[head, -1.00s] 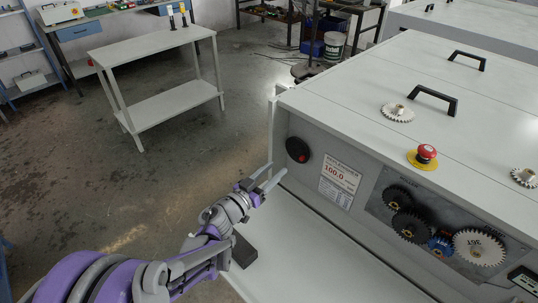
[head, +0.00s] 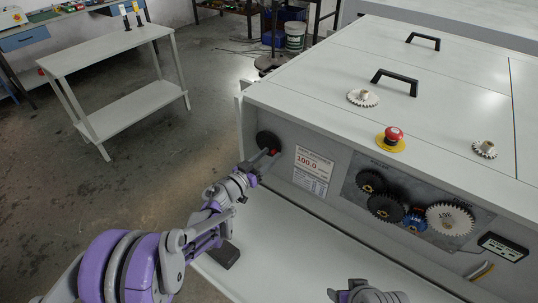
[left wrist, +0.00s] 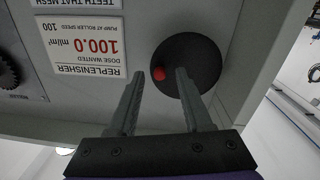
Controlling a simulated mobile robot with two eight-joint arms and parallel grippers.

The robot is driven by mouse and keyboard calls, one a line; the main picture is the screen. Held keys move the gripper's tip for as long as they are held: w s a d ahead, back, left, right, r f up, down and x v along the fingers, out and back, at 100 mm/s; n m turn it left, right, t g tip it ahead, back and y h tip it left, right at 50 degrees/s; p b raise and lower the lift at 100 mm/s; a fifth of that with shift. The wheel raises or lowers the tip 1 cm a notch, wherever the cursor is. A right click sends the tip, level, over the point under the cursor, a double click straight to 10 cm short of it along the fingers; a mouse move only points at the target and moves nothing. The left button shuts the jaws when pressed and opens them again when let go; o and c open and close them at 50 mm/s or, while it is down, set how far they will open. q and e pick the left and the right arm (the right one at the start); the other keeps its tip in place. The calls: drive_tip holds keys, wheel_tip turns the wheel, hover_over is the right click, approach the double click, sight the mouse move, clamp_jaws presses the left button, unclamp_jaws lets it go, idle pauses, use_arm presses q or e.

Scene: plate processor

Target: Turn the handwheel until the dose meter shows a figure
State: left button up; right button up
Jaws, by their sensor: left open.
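The handwheel (head: 267,139) is a black disc with a red knob on the left of the machine's front panel. It also shows in the left wrist view (left wrist: 200,50), with the red knob (left wrist: 159,73) near its edge. My left gripper (head: 266,160) is open at the handwheel. In the left wrist view its fingers (left wrist: 158,78) stand on either side of the red knob; I cannot tell whether they touch it. A black-framed display (head: 503,247), likely the dose meter, is at the panel's right; its reading is too small to tell. My right gripper (head: 368,293) shows partly at the bottom edge.
A card (head: 312,170) reads 100.0 as dose wanted. Black, blue and white gears (head: 450,219) sit on the panel. A red stop button (head: 393,134) and loose white gears (head: 362,98) are on top. A pale ledge (head: 290,255) runs below the panel; a dark block lies on it.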

use_arm(q)
drive_tip(key=shift+w+d, duration=0.15)
drive_tip(key=shift+w, duration=0.05)
clamp_jaws()
